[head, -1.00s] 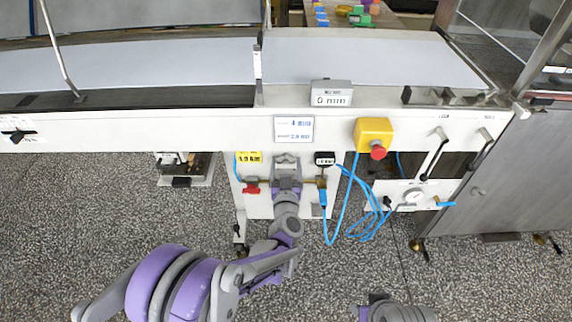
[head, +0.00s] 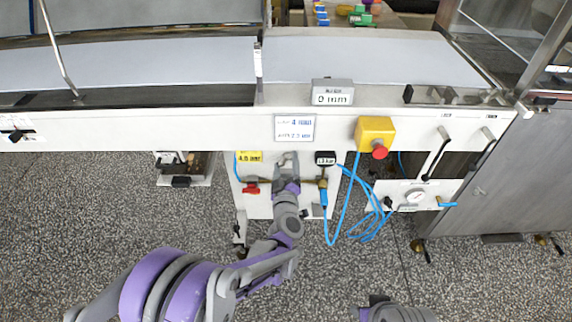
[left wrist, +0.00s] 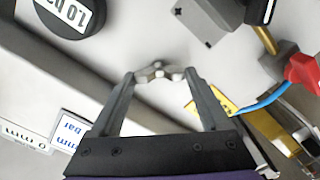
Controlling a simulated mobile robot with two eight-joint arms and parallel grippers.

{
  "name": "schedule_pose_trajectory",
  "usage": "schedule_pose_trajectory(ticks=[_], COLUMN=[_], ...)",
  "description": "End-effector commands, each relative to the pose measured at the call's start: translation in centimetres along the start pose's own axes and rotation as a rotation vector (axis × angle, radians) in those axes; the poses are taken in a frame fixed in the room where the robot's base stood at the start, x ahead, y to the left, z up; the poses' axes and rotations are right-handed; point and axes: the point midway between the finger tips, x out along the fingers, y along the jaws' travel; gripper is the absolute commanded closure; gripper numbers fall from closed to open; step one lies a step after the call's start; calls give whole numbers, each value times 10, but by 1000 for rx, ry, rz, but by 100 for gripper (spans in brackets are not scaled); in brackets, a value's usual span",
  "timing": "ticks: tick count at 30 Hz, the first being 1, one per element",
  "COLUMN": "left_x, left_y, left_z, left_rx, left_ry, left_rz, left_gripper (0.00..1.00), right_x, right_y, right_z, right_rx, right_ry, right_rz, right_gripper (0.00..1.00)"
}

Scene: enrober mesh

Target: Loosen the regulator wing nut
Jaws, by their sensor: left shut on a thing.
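The regulator wing nut (left wrist: 158,70) is a small light-grey metal piece in the left wrist view, in front of a pale panel. My left gripper (left wrist: 161,77) is shut on it, one fingertip at each side. In the head view my left gripper (head: 287,165) reaches up to the white panel under the conveyor and hides the nut there. A black gauge reading about 1.0 bar (left wrist: 72,14) is near it; the gauge also shows in the head view (head: 325,158). My right gripper is not clearly in view.
A red valve handle (head: 251,189) and a yellow label (head: 249,157) are left of the gripper. Blue hoses (head: 368,215) hang at the right, below a yellow box with a red button (head: 375,134). Open speckled floor (head: 340,275) lies below.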

Motion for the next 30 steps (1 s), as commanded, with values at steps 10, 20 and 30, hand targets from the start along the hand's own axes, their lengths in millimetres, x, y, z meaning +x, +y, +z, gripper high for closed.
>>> schedule_pose_trajectory(ticks=[10,20,30], left_x=[0,0,0], left_y=[-1,-2,-2], left_z=[1,1,2], left_rx=[-330,-605,-769], left_ry=[-2,-2,-2], left_rz=[0,0,-1], left_gripper=[76,76,76], right_x=[1,2,1], right_y=[0,0,0], right_z=[0,0,0], right_rx=[0,0,0], right_ry=[0,0,0], right_rz=[0,0,0], right_gripper=[55,55,55])
